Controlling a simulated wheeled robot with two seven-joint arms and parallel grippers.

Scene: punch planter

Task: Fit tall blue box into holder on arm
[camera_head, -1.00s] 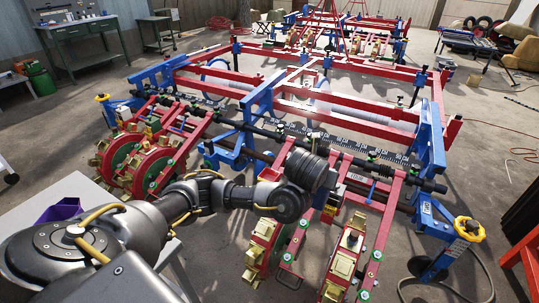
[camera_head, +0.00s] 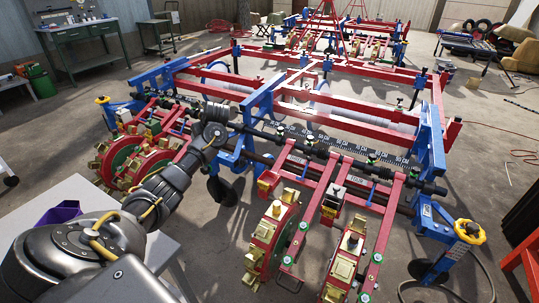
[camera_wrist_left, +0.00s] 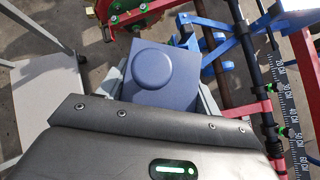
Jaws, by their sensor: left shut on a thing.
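In the left wrist view my left gripper (camera_wrist_left: 160,88) is shut on the tall blue box (camera_wrist_left: 182,50), with its pale fingers along the two sides. I see the box's flat end with a round raised cap; the rest is hidden behind the gripper body. In the head view my left arm reaches to the planter's left half, and the gripper and box cannot be made out beyond the wrist. I cannot tell which fitting is the holder. My right gripper is out of view.
A pale table (camera_head: 95,195) with a purple bin (camera_head: 60,213) stands at the lower left. The planter's black toolbar (camera_head: 270,135), ruler strip (camera_head: 330,143) and blue supports (camera_head: 432,140) crowd the area around my wrist.

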